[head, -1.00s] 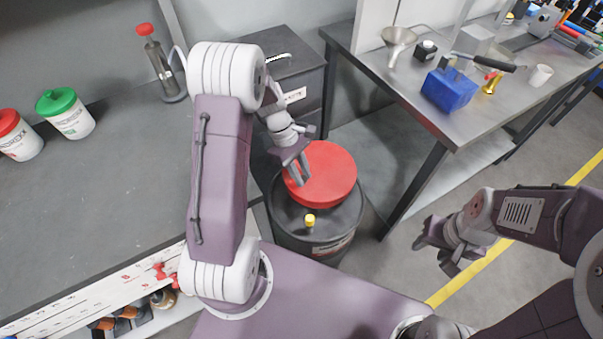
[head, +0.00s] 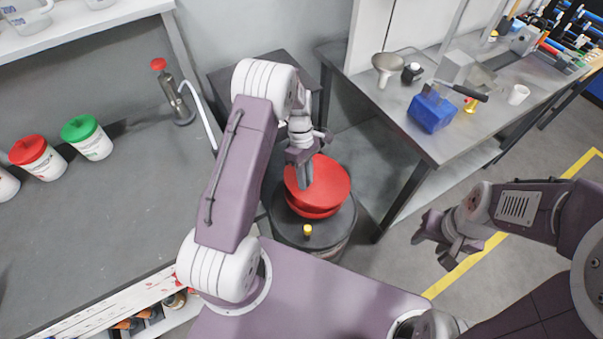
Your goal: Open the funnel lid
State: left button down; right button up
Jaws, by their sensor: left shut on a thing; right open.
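A red funnel (head: 312,212) sits on top of a dark drum (head: 338,235). Its round red lid (head: 332,180) is tilted, and a dark gap shows between the lid and the funnel rim at the near side. My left gripper (head: 304,186) reaches down from above and is shut on the lid toward its left side; the fingers hide the exact place of the grip. My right gripper (head: 433,248) is open and empty over the floor, to the right of the drum and away from it.
A yellow cap (head: 307,230) stands on the drum's near side. A bench (head: 400,125) at the right holds a metal funnel (head: 388,65) and a blue block (head: 432,112). A grey worktop (head: 110,215) lies at the left. Floor is free near my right gripper.

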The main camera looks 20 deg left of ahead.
aim_at(317, 182)
pick_arm(q)
jog(key=r, duration=0.1)
jog(key=w+d+r+g+p, duration=0.1)
jog(key=shift+w+r+y+p, duration=0.1)
jog(key=shift+r+y+p, duration=0.2)
jog(key=shift+y, duration=0.1)
jog(key=shift+w+d+r+n+g+y, duration=0.3)
jog(key=shift+w+r+g, duration=0.1)
jog(key=shift+w+g, duration=0.1)
jog(key=shift+w+d+r+g+y, duration=0.2)
jog(key=shift+w+d+r+g, duration=0.1)
jog(key=shift+r, duration=0.15)
jog(key=shift+w+d+r+g+y, duration=0.2)
jog(key=shift+w+r+g, duration=0.1)
jog(key=shift+r, duration=0.1)
pick_arm(e)
jog(key=shift+r, duration=1.45)
pick_arm(q)
jog(key=c, duration=1.2)
grip_release()
jog(key=s+d+r, duration=0.2)
jog(key=d+r, duration=0.9)
jog(key=shift+s+d+b, duration=0.25)
jog(key=shift+s+b, duration=0.05)
jog(key=shift+b, duration=0.05)
pick_arm(e)
jog(key=shift+f, duration=0.15)
